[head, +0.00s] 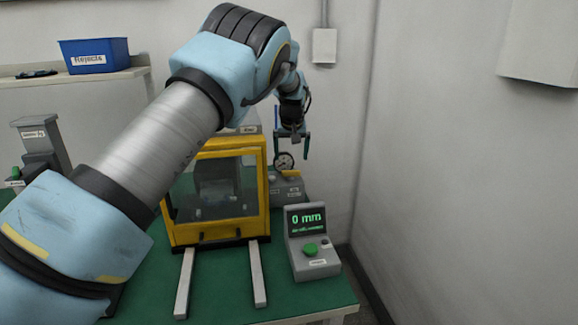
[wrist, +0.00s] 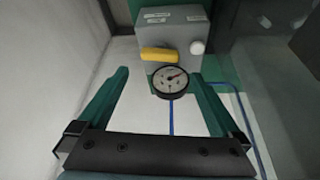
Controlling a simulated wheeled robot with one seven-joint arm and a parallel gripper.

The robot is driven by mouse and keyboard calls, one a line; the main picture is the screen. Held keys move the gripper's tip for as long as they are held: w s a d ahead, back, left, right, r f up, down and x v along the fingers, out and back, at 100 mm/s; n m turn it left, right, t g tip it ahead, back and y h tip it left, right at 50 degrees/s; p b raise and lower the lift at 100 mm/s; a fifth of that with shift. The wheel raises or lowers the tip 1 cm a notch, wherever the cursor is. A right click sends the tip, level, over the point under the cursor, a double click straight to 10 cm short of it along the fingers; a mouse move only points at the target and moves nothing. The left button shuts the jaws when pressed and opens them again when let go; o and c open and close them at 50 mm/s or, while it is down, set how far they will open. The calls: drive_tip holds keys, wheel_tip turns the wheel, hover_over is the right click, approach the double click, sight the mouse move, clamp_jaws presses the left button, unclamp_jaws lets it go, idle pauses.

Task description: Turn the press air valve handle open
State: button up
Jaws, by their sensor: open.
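The press air valve is a grey box (wrist: 172,32) with a yellow handle (wrist: 159,54), a pale round knob (wrist: 197,47) and a dial gauge (wrist: 170,82), all in the wrist view. The handle lies sideways across the box face. In the head view the gauge (head: 284,161) and the yellow handle (head: 290,173) show small behind the display unit. My gripper (wrist: 160,82) is open and empty, its two green fingers on either side of the gauge. In the head view my gripper (head: 292,150) is above the valve box, apparently apart from the handle.
A yellow-framed press enclosure (head: 217,190) stands left of the valve on the green table (head: 215,290). A display unit (head: 312,243) reading 0 mm stands in front. The wall is close behind and to the right. A blue Rejects bin (head: 96,55) sits on a shelf.

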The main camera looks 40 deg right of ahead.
sight(290, 171)
drive_tip(key=p+x, duration=0.2)
drive_tip(key=x, duration=0.5)
drive_tip(key=shift+w+d+f, duration=0.1)
drive_tip(key=shift+w+f, duration=0.05)
drive_tip(key=shift+f, duration=0.15)
drive_tip(key=c, duration=1.1)
drive_tip(key=shift+f+b, duration=0.1)
drive_tip(key=shift+b, duration=0.25)
drive_tip(key=shift+c, duration=0.2)
drive_tip(key=shift+w+m+h+b, duration=0.1)
drive_tip(key=shift+m+h+b, duration=0.2)
drive_tip(key=shift+m+b, duration=0.65)
drive_tip(key=shift+m+g, duration=0.3)
drive_tip(key=shift+m, duration=0.25)
drive_tip(key=o, duration=1.1)
drive_tip(key=shift+o, duration=0.2)
